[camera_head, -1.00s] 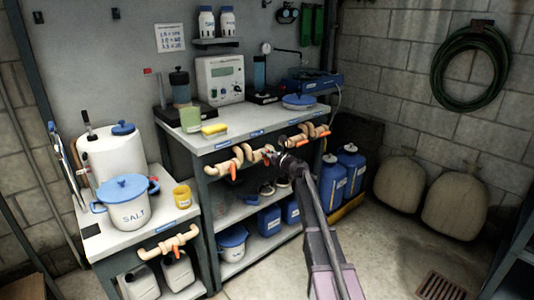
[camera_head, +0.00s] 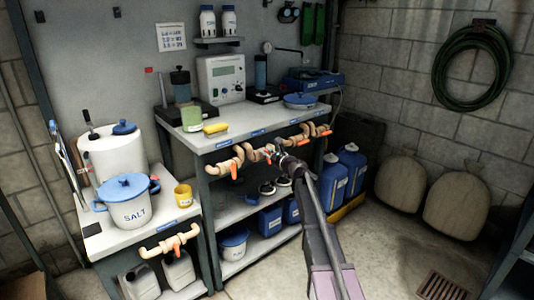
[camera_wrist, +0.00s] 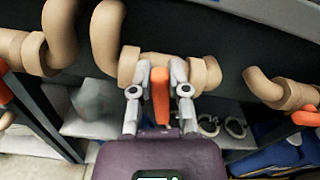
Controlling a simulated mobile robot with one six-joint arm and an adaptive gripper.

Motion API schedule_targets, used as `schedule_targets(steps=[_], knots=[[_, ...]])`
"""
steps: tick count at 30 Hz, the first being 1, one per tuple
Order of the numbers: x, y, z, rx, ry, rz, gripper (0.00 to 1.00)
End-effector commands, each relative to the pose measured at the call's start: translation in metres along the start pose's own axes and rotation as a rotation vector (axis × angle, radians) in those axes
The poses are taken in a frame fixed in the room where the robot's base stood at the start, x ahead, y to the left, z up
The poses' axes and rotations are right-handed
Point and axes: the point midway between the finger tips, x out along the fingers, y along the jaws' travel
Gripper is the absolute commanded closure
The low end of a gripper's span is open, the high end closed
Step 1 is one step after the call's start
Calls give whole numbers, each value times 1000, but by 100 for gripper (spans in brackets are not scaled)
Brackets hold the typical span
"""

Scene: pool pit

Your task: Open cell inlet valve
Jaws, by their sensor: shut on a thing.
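A beige pipe valve (camera_wrist: 130,64) with an orange lever handle (camera_wrist: 160,95) is in the middle of the wrist view. The lever points down, across the run of the pipe. My gripper (camera_wrist: 160,92) is shut on this lever, one finger on each side of it. In the head view my gripper (camera_head: 272,153) is at the pipe row under the bench's front edge and covers much of this valve. The small blue labels on the bench edge are too small to read, so I cannot tell which valve is named cell inlet.
Neighbouring valves with orange levers stand close on the left (camera_head: 234,170) and right (camera_head: 325,131). The bench top (camera_head: 245,130) is just above the pipes. Blue containers (camera_head: 270,220) stand on the shelf below.

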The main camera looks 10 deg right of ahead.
Motion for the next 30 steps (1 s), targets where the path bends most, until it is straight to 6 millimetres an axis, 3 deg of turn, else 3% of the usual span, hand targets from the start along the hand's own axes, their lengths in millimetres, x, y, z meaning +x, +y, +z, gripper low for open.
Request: schedule_targets(steps=[2,3,6,7,21,30], knots=[[1,-1,0,1,0,-2,100],[1,-1,0,1,0,-2,75],[1,-1,0,1,0,-2,45],[1,-1,0,1,0,-2,43],[-3,0,0,2,0,-1,43],[-30,1,0,2,0,-1,43]])
